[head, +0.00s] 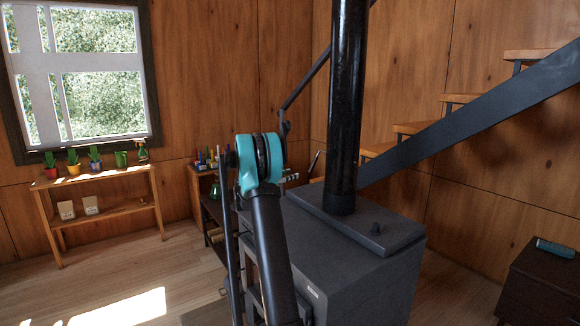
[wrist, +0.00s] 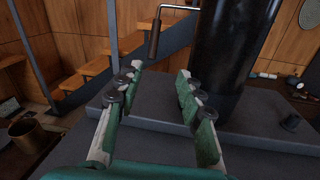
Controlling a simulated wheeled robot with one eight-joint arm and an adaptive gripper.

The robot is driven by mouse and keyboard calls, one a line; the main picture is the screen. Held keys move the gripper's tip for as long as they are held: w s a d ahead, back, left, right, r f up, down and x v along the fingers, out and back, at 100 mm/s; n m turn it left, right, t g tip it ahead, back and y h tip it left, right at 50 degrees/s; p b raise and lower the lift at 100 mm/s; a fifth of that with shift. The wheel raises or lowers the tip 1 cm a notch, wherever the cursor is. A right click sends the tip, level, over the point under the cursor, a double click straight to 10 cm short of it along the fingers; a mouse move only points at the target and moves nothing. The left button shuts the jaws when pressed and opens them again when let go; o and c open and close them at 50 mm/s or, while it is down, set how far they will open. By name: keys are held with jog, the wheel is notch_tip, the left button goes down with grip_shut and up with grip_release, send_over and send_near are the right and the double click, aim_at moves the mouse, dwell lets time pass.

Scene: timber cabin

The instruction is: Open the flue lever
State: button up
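The flue lever shows in the wrist view as a bent metal rod with a dark brown upright grip (wrist: 154,38). The rod runs right toward the black flue pipe (wrist: 235,45), which also rises from the stove in the head view (head: 345,100). My gripper (wrist: 159,73) is open and empty, its two green-and-white fingers spread over the stove top. The lever grip is apart from the fingers, beyond and above the fingertips, in line with the gap near the left finger.
The dark stove (head: 340,262) stands under the pipe, with a small knob (head: 376,229) on its top. Stairs (head: 470,108) rise behind. A brass pot (wrist: 30,135) is at the wrist view's left. A plant shelf (head: 105,185) stands under the window; the floor before it is clear.

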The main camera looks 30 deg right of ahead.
aim_at(313, 166)
jog(key=x, duration=0.5)
jog(key=w+x, duration=0.1)
jog(key=x, duration=1.1)
jog(key=shift+w+r, duration=0.2)
jog(key=shift+r, duration=0.05)
jog(key=shift+c, duration=0.5)
grip_shut()
